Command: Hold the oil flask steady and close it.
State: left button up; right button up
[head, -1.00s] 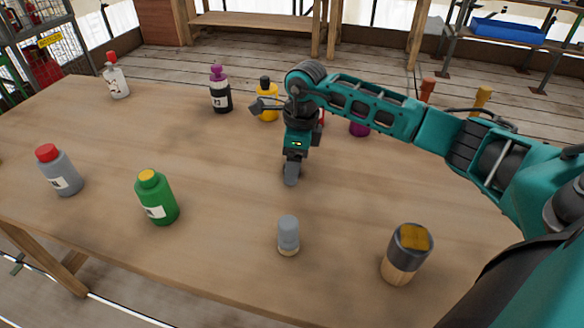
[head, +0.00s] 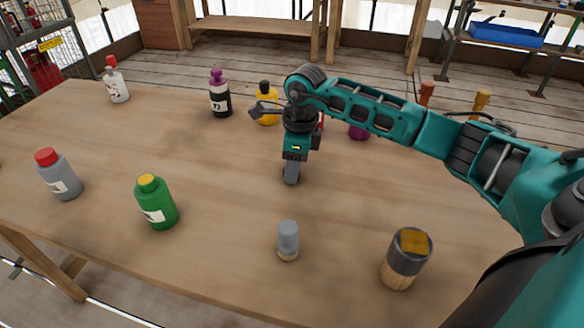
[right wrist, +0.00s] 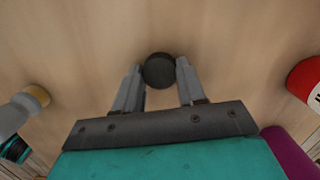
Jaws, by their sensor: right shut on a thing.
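Several bottles stand on the wooden table, and I cannot tell from their labels which is the oil flask. A yellow bottle (head: 266,110) with a black cap stands upright just beyond my right gripper. My right gripper (head: 291,178) points down over the middle of the table. In the right wrist view its two fingers are shut on a dark round thing (right wrist: 159,70), which looks like a cap from above. In the head view this thing is hidden by the gripper. I cannot tell whether anything is under it. My left gripper is not in view.
A green bottle (head: 156,203) and a grey bottle (head: 60,176) stand at the left. A small grey cylinder (head: 288,240) and a dark-and-wood cylinder (head: 405,260) stand at the front. A purple-capped bottle (head: 219,95) and a white bottle (head: 117,82) stand further back.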

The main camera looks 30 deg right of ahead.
pick_arm(q)
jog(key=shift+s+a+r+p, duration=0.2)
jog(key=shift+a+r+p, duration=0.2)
jog(key=shift+p, duration=0.55)
pick_arm(e)
notch_tip(320, 180, up, 20)
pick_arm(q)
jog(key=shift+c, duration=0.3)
